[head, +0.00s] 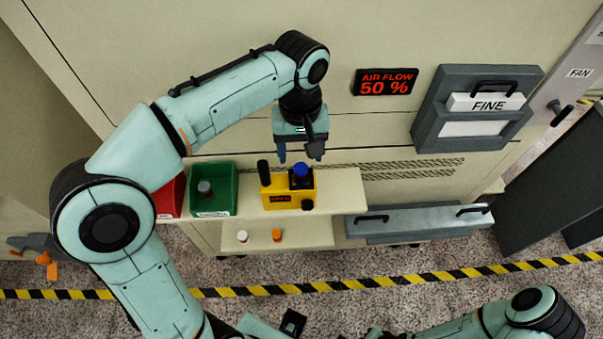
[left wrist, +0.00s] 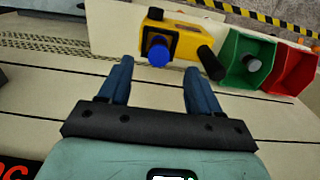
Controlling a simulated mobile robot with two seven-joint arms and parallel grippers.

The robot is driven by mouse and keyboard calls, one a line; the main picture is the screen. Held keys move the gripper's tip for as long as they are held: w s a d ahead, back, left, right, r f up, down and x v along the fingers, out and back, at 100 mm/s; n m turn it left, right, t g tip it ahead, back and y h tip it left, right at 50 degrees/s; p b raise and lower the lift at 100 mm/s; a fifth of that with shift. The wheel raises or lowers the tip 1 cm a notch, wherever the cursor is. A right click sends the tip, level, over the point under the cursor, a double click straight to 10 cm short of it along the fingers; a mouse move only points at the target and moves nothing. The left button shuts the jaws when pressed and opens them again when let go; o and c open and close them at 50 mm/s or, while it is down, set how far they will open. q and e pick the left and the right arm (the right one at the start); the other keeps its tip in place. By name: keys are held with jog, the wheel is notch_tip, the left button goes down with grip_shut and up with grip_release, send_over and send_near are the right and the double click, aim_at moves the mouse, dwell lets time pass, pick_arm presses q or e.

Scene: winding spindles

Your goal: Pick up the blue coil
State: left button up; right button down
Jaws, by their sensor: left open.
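The blue coil (head: 300,170) sits on the yellow device (head: 290,198) on the shelf in the head view. It also shows in the left wrist view as a round blue end (left wrist: 158,55), beyond the fingertips and roughly between them. My left gripper (head: 300,156) is open, points down and is empty. It is behind and above the coil, apart from it. Its two blue fingers also show in the left wrist view (left wrist: 157,70).
A green bin (head: 228,200) with a grey spool (head: 205,188) and a red bin (head: 169,197) stand left of the yellow device. A black post (head: 264,172) rises from the device beside the coil. The machine wall is behind. A white and an orange piece lie on the lower shelf (head: 310,236).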

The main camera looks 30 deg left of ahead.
aim_at(301, 168)
pick_arm(q)
jog(key=shift+w+a+f+b, duration=0.1)
jog(key=shift+f+b, duration=0.15)
jog(key=shift+f, duration=1.5)
jog(key=shift+w+f+b, duration=0.1)
jog(key=shift+f+b, duration=0.15)
jog(key=shift+f, duration=1.5)
jog(key=c, duration=1.2)
